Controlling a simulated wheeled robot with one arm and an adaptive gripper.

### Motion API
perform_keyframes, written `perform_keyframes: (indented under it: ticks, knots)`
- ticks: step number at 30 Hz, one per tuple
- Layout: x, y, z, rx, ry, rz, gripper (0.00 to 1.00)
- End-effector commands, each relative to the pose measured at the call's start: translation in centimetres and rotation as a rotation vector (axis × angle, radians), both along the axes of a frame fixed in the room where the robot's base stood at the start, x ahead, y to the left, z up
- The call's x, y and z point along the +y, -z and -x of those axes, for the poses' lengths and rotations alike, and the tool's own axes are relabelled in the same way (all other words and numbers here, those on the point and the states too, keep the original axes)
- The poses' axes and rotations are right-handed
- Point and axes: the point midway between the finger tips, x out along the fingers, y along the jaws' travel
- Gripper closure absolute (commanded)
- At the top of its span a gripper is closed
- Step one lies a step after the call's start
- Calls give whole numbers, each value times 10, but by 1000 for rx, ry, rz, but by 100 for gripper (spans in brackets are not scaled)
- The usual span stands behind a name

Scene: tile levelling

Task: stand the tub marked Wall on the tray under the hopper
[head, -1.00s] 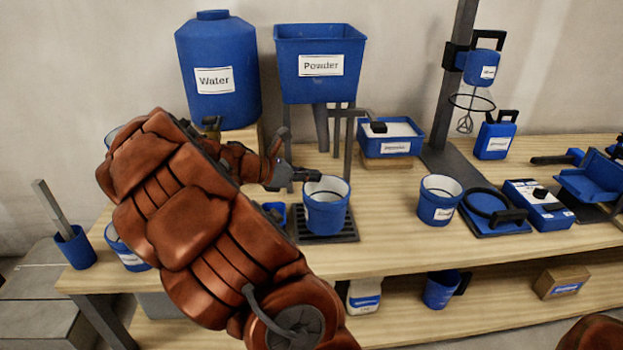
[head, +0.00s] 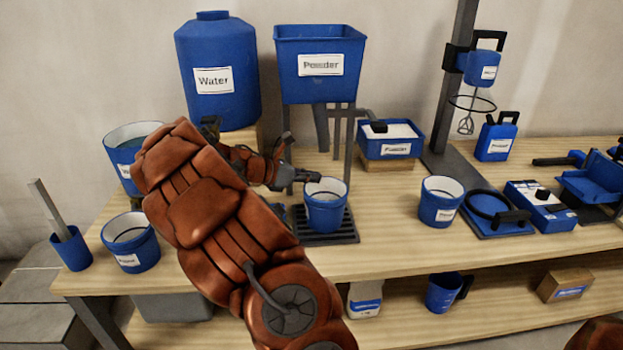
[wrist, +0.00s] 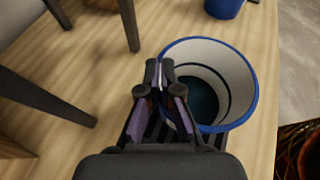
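A blue tub with a pale inside (head: 326,213) is over the dark slotted tray (head: 345,238), below and in front of the blue hopper marked Powder (head: 320,88). It looks upright and appears to rest on the tray. Its label is turned away and cannot be read. My gripper (head: 311,176) is at the tub's upper left rim. In the wrist view its fingers (wrist: 160,72) are close together on the rim of the tub (wrist: 240,75). The slotted tray shows partly beneath; my gripper hides the rest.
A labelled tub (head: 440,202) stands to the right; another tub (head: 131,243) stands at the left front. A larger blue-rimmed container (head: 125,160) is behind it. The water tank (head: 218,70) and hopper legs (head: 348,150) are close to my arm.

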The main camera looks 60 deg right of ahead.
Motion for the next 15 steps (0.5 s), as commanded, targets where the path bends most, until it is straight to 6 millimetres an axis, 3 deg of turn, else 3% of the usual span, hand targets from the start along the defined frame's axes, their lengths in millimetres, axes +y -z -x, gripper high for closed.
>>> perform_keyframes:
  ticks: [3,12,15]
  knots:
    - [0,-1,0,0,0,1,100]
    - [0,0,0,0,0,0,69]
    - [0,0,0,0,0,0,69]
